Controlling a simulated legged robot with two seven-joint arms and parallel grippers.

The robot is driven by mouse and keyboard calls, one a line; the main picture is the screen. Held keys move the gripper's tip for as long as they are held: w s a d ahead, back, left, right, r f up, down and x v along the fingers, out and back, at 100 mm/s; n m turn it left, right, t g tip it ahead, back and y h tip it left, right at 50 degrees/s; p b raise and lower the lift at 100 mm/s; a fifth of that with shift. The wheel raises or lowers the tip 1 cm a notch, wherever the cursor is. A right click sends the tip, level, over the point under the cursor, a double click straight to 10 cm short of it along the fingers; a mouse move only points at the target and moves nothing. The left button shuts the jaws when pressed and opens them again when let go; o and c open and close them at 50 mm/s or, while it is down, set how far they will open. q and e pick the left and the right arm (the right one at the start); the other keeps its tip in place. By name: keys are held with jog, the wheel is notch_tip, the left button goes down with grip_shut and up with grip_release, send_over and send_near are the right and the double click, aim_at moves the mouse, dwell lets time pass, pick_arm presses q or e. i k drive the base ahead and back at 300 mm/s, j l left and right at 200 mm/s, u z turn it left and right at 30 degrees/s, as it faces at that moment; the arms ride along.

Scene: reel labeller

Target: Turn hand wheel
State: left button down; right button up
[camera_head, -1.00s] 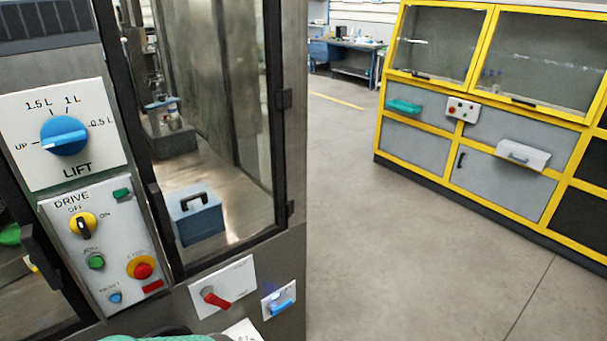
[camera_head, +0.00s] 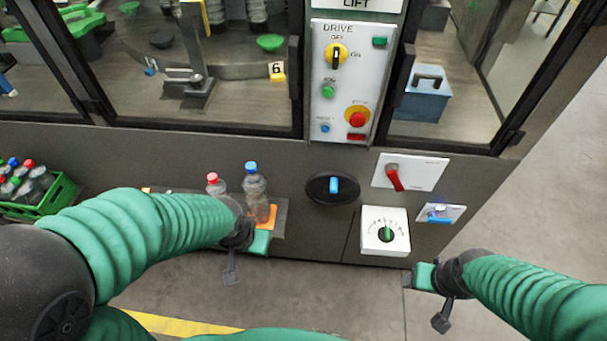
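The hand wheel (camera_head: 318,190) is a black disc with a blue grip, set low on the machine's dark front panel, below the drive panel. My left gripper (camera_head: 246,257) is to the left of the wheel and lower in the picture, in front of the small bottle shelf and apart from the wheel. My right gripper (camera_head: 432,298) is to the right of the wheel and lower, beyond the dial plate. Nothing shows held in either gripper.
A white plate with a red lever (camera_head: 394,178), a blue switch (camera_head: 440,215) and a dial plate (camera_head: 385,232) sit right of the wheel. Bottles (camera_head: 256,192) stand on a shelf to its left. A green crate (camera_head: 40,195) of bottles is at far left.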

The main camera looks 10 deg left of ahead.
aim_at(334, 188)
jog(key=u, duration=0.2)
jog(key=j+z, duration=0.25)
jog(key=z, duration=0.2)
jog(key=i+j+z, duration=0.1)
jog(key=j+z, duration=0.15)
jog(key=z, duration=0.2)
jog(key=j+z, duration=0.25)
jog(key=z, duration=0.2)
jog(key=k+j+z, duration=0.1)
jog(key=j, duration=0.3)
jog(key=k+j, duration=0.1)
jog(key=j, duration=0.35)
jog(key=k+j+z, duration=0.15)
jog(key=j, duration=0.25)
jog(key=k+j, duration=0.1)
jog(key=j, duration=0.3)
jog(key=k+j+z, duration=0.15)
jog(key=j, duration=0.25)
